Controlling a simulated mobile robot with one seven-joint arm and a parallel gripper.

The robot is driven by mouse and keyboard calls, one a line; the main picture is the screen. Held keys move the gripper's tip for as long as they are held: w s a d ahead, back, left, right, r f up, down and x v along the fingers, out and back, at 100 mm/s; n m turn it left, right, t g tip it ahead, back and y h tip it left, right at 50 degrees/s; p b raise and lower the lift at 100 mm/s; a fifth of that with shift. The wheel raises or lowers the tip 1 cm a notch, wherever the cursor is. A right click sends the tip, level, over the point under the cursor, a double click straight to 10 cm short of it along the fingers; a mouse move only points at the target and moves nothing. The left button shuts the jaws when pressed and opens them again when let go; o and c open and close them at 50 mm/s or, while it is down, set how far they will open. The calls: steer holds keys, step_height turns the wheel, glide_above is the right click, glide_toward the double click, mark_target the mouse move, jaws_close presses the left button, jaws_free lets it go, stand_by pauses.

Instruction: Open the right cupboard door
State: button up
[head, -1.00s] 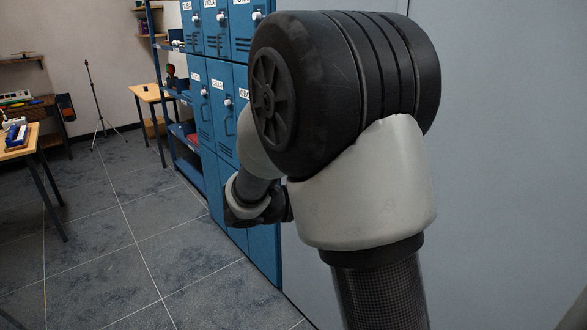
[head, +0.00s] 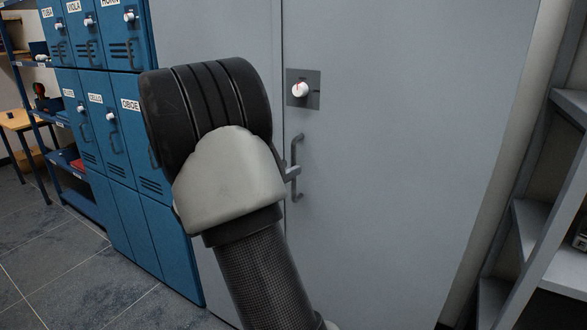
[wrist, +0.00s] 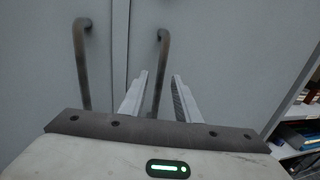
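The right cupboard door (head: 400,150) is a tall grey panel, shut, right of the seam (head: 281,70). Its vertical bar handle (head: 297,155) stands near the seam, under a white knob (head: 301,90) on a dark plate. In the wrist view my gripper (wrist: 160,74) is open, and the right door's handle (wrist: 162,42) shows between its two fingers. I cannot tell whether they touch it. The left door's handle (wrist: 82,60) stands further left in that view. In the head view my arm hides most of the gripper.
Blue lockers (head: 105,125) with name labels stand to the left of the cupboard. A grey shelf unit (head: 545,230) stands close on the right, and it also shows in the wrist view (wrist: 300,125). The floor (head: 60,255) at the left is clear.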

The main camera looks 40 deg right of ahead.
steer(key=shift+w+d, duration=0.2)
steer(key=shift+d, duration=0.75)
steer(key=shift+w+d, duration=0.2)
steer(key=shift+d, duration=0.75)
jaws_close()
